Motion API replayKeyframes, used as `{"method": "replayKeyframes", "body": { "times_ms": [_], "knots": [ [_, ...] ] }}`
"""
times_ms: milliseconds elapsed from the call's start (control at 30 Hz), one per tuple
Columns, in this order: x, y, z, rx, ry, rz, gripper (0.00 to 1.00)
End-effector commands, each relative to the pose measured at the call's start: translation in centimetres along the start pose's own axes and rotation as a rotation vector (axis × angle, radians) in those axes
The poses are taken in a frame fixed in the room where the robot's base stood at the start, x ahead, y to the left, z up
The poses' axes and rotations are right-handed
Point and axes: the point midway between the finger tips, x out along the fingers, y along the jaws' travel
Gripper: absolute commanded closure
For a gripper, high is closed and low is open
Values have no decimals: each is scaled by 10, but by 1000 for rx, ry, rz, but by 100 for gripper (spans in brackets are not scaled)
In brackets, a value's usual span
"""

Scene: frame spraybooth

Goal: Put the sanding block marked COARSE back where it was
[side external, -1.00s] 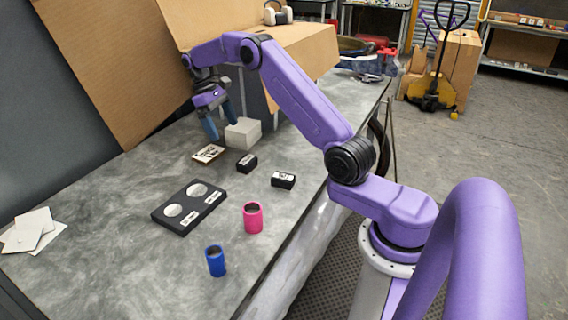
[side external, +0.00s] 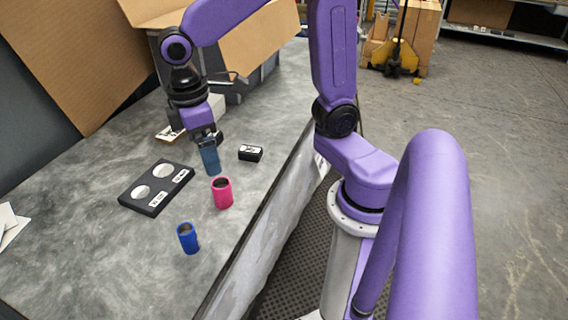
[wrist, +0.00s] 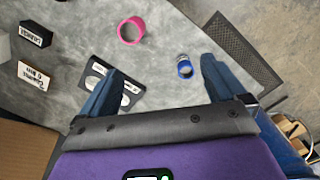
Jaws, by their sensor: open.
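I cannot read for certain which label says COARSE. A black tray (side external: 135,204) with two pale round areas and white labels lies left of my gripper; it shows partly behind a finger in the wrist view (wrist: 97,69). My gripper (wrist: 160,88) is open and empty, pointing down above the bench.
A pink cup (side external: 222,193) stands close by my gripper, with a blue cup (side external: 188,238) nearer the camera. A lettered plaque (wrist: 32,75) lies near the blocks. White sheets (side external: 10,226) lie at left. Cardboard (side external: 85,60) stands behind. The bench between tray and sheets is clear.

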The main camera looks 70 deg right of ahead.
Motion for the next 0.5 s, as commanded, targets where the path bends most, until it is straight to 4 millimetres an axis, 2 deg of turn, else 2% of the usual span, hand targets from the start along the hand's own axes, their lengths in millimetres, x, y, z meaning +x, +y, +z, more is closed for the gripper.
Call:
{"method": "replayKeyframes", "body": {
  "times_ms": [33, 200, 400, 500],
  "knots": [
    [2, -15, 15, -40, 15, 1, 3],
    [13, -55, 63, -157, 64, -3, 3],
    [28, -80, 107, -259, 102, -11, 3],
    [32, -85, 119, -284, 111, -14, 3]
  ]
}}
